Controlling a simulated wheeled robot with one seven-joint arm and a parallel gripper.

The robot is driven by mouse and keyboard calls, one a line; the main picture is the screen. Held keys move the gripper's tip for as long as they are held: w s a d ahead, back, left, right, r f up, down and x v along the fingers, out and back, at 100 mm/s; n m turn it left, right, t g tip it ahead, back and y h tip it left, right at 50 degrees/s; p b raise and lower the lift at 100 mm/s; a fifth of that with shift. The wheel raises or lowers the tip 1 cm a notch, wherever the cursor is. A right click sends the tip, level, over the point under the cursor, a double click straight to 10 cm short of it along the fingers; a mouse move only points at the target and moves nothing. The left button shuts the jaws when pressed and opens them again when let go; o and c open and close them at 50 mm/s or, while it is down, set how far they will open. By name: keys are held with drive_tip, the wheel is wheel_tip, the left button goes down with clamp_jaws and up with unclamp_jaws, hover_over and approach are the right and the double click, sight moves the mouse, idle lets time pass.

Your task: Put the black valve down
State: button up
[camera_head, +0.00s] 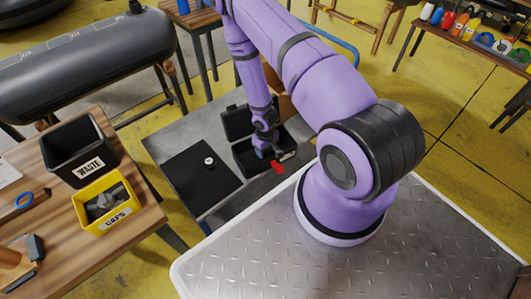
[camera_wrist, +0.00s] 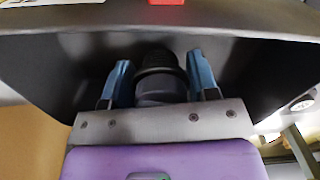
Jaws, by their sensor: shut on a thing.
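My gripper (camera_wrist: 160,72) has its two blue fingers on either side of the black valve (camera_wrist: 160,80), a dark ribbed round part, and is shut on it. In the head view my gripper (camera_head: 267,152) reaches down at the open black case (camera_head: 243,160) on the grey table. The valve is hard to make out there, hidden by the gripper and the dark case. In the wrist view a dark case wall (camera_wrist: 250,52) lies close behind the fingers. I cannot tell whether the valve touches the case.
A black mat (camera_head: 195,185) with a small white-and-black round part (camera_head: 209,161) lies left of the case. A red piece (camera_head: 278,167) is at the case's front edge. A wooden table (camera_head: 150,215) holds a black waste bin (camera_head: 78,152) and a yellow caps bin (camera_head: 107,203).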

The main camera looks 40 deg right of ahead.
drive_tip(key=shift+f, duration=1.25)
drive_tip(key=o, duration=0.9)
drive_tip(key=shift+f, duration=0.15)
wheel_tip(320, 180, up, 12)
drive_tip(key=shift+w+r, duration=0.1)
drive_tip(key=shift+r, duration=0.1)
